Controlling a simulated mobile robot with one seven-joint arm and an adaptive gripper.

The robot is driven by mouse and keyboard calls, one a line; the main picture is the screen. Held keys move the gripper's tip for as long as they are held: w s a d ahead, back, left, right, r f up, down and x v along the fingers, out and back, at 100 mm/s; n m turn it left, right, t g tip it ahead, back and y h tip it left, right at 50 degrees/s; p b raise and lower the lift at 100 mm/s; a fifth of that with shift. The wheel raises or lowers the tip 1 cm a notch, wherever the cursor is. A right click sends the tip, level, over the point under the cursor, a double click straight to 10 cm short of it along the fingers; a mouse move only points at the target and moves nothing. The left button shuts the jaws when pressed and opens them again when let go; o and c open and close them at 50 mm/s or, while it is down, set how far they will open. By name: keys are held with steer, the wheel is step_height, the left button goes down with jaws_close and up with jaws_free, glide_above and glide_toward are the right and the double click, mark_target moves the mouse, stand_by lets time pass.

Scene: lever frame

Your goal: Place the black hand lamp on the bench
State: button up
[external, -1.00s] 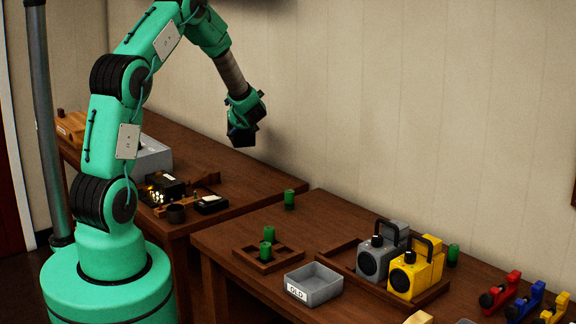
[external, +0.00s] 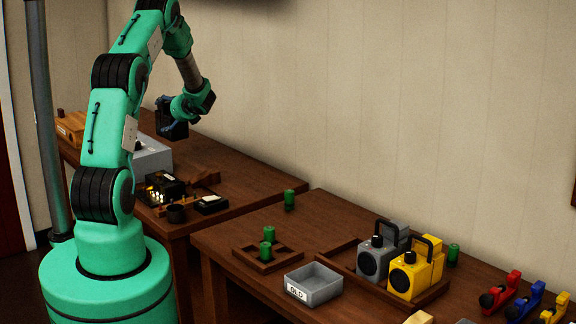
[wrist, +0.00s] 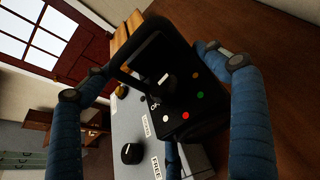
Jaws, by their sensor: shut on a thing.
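My gripper (external: 190,104) is shut on the black hand lamp (external: 172,120), held in the air over the left wooden bench (external: 245,178). In the wrist view the lamp (wrist: 165,85) sits between my blue-looking fingers (wrist: 152,78). It is tilted there, with a looped handle, a knob and white, red, green and yellow dots on its face. In the external view the lamp is dark and small, above and right of a grey box (external: 152,160). I cannot see its underside.
The grey box has a knob (wrist: 131,153) and a label reading FREE. The right bench holds an OLD tray (external: 314,285), grey lamp (external: 376,258) and yellow lamp (external: 410,275). The left bench's right end is clear.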

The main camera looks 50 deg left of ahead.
mark_target(170, 139)
stand_by(0.3)
steer(key=shift+f+b, duration=0.5)
steer(key=shift+f, duration=2.55)
steer(key=shift+f, duration=0.1)
steer(key=shift+f+b, duration=0.35)
steer(key=shift+f, duration=1.45)
steer(key=shift+f, duration=0.1)
steer(key=o, duration=1.7)
steer(key=shift+c, duration=0.2)
